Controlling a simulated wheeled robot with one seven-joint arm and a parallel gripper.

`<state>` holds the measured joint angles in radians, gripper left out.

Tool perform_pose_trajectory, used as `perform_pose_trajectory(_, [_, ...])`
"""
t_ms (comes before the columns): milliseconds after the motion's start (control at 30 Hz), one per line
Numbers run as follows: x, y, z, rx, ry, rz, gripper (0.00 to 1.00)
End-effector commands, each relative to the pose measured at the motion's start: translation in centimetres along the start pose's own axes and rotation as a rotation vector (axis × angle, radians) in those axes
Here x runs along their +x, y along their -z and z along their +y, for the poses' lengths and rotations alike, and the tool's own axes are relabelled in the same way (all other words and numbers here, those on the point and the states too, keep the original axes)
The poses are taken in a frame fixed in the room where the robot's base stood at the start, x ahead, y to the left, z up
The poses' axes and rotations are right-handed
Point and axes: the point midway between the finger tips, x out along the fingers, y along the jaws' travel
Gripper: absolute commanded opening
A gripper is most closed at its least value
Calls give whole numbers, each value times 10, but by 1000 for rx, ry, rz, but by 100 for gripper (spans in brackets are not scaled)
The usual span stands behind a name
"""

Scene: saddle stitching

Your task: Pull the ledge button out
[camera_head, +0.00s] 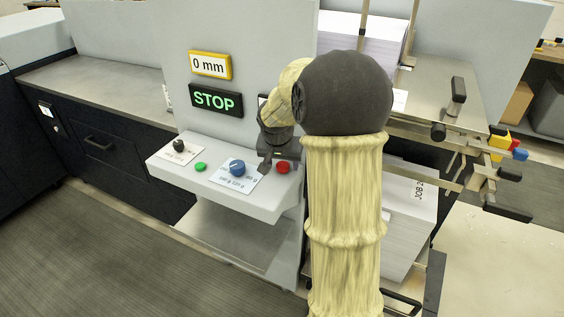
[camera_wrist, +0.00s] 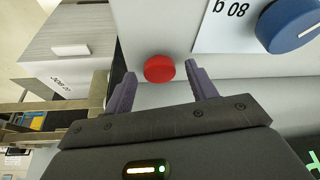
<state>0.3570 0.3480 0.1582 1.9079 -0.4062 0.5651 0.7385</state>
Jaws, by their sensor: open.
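The ledge is a light grey shelf (camera_head: 215,188) on the front of the machine. A red button (camera_head: 283,168) sits near its right end, and a green button (camera_head: 200,167) sits further left. In the wrist view the red button (camera_wrist: 159,68) lies between and just beyond the fingertips, with a gap on each side. My gripper (camera_wrist: 164,82) is open and empty. In the head view my gripper (camera_head: 271,163) is at the ledge, right beside the red button, with part of it hidden by my own arm. I cannot tell whether it touches the ledge.
A blue knob (camera_head: 237,167) on a white label stands left of the red button, and a black knob (camera_head: 179,145) is at the far left. A STOP sign (camera_head: 215,100) and a 0 mm display (camera_head: 210,65) are on the panel above. Paper stacks (camera_wrist: 75,42) lie beside the ledge.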

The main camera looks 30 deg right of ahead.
Motion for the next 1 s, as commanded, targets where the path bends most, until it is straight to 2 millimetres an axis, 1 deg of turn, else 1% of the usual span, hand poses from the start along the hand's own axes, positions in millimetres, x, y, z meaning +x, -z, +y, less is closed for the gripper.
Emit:
perform_pose_trajectory(67, [0,0,0,1,0,0,57])
perform_pose_trajectory(200, [0,0,0,0,0,0,29])
perform_pose_trajectory(267, [0,0,0,0,0,0,18])
perform_pose_trajectory(300, [0,0,0,-1,0,0,10])
perform_pose_trajectory(333, [0,0,0,-1,0,0,4])
perform_pose_trajectory(367, [0,0,0,-1,0,0,0])
perform_pose_trajectory(467, [-1,0,-1,-1,0,0,0])
perform_pose_trajectory(633, [-8,3,-1,-2,0,1,0])
perform_pose_trajectory(900, [-9,4,0,0,1,3,0])
perform_pose_trajectory(933, [-9,4,-1,0,1,3,38])
perform_pose_trajectory(1000, [-9,4,-1,0,1,3,52])
